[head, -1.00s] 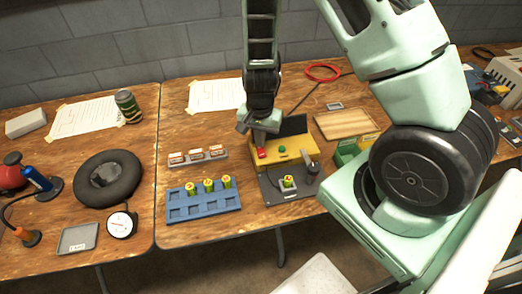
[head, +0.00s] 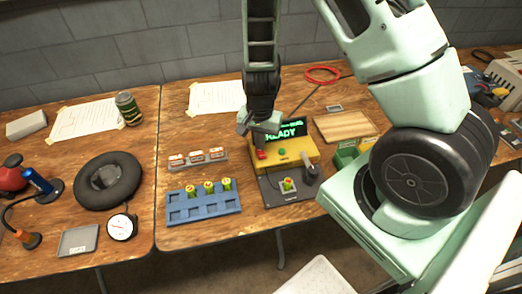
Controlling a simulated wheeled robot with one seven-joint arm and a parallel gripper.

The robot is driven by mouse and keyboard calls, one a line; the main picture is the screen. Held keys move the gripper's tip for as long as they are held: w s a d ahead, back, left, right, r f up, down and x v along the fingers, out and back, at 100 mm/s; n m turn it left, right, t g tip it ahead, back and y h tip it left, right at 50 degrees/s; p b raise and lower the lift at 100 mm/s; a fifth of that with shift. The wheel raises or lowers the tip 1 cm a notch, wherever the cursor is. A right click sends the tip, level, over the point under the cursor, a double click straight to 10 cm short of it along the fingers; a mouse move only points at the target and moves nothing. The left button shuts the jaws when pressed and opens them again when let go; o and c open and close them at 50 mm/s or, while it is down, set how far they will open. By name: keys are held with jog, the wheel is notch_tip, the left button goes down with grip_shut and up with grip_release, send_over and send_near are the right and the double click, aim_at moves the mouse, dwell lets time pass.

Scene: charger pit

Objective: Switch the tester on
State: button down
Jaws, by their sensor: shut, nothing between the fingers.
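The tester is a yellow box (head: 297,151) on a dark base plate (head: 276,191) on the right-hand table. Its screen (head: 284,132) is lit and shows green letters reading READY. A red switch (head: 261,155) sits at the left of its top, with a green button (head: 281,152) to the right. A yellow-green cell (head: 288,184) stands in the small holder on the base plate, beside a grey lever (head: 311,168). My gripper (head: 258,143) is shut and empty, just above the red switch. I cannot tell whether it touches the switch.
A blue rack (head: 204,212) with several cells stands left of the tester, with a grey strip of labelled blocks (head: 198,158) behind it. A wooden tray (head: 345,126) and green boxes (head: 346,157) stand to the right. A black tyre (head: 108,180) lies on the left table.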

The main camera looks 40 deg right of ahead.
notch_tip(320, 180, up, 6)
jog(key=p, duration=0.5)
dwell(0.5)
jog(key=s+a+r+n+y, duration=0.1)
jog(key=s+a+r+n, duration=0.2)
jog(key=a+r+n, duration=0.3)
jog(key=s+a+r+n+y, duration=0.1)
jog(key=s+a+r+n, duration=0.2)
jog(key=a+r, duration=0.5)
jog(key=s+a+r+n, duration=0.2)
jog(key=s+r+n, duration=0.2)
jog(key=s, duration=0.2)
jog(key=s+a+r+n+h, duration=0.1)
jog(key=s+a+r+n, duration=0.1)
jog(key=s+r+n, duration=0.2)
jog(key=s+n, duration=0.1)
jog(key=s, duration=0.2)
jog(key=shift+w, duration=0.1)
